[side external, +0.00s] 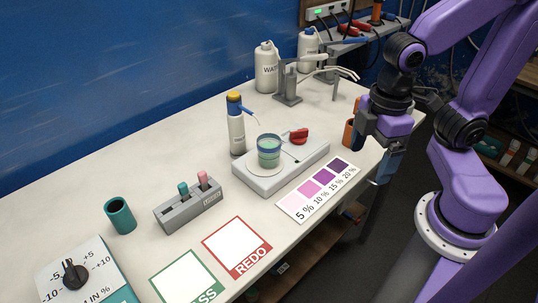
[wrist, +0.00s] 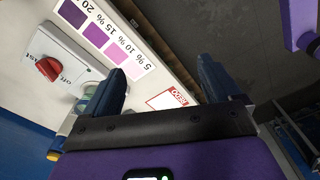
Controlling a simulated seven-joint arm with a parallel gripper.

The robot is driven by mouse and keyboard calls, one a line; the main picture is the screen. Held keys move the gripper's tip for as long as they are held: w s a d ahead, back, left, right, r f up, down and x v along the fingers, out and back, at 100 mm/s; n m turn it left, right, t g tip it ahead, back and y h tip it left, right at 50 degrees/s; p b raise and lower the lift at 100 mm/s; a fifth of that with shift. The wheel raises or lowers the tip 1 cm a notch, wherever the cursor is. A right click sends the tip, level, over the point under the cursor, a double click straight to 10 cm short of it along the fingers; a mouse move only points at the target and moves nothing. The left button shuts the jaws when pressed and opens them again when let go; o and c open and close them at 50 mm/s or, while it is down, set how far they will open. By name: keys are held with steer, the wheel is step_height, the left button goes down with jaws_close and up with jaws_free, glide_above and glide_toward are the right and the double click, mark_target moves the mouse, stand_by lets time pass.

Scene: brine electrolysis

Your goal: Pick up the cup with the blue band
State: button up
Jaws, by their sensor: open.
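A cup with a blue band (side external: 268,152) and pale green contents stands upright on the stirrer plate (side external: 262,182) in the side view. In the wrist view only a part of this cup (wrist: 86,103) shows beside my left finger, and the rest is hidden. My gripper (side external: 385,163) is open and empty, with its fingers pointing down at the table's right front edge, well to the right of the cup. In the wrist view the two blue fingers are spread apart (wrist: 162,85), with nothing between them.
A colour card (side external: 318,190) lies between the plate and my gripper. A bottle with a blue spout (side external: 236,132) stands close behind the cup. An orange cup (side external: 349,133) is partly hidden by my gripper. A teal cup (side external: 120,216) and grey rack (side external: 188,206) stand left.

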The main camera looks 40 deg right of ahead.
steer(key=w+a+r, duration=0.2)
steer(key=w, duration=0.5)
steer(key=w+a+r, duration=0.1)
steer(key=w, duration=0.6)
step_height(320, 180, up, 2)
steer(key=y, duration=0.1)
glide_above(269, 151)
steer(key=w+d, duration=0.1)
steer(key=d, duration=0.3)
steer(key=shift+t, duration=0.3)
steer(key=f, duration=0.4)
steer(key=a+f, duration=0.1)
steer(key=f, duration=0.3)
steer(key=w+a+f, duration=0.1)
steer(key=f, duration=0.2)
steer(key=shift+f, duration=0.4)
steer(key=shift+w+a+f, duration=0.1)
steer(key=shift+f, duration=2.55)
steer(key=c, duration=1.2)
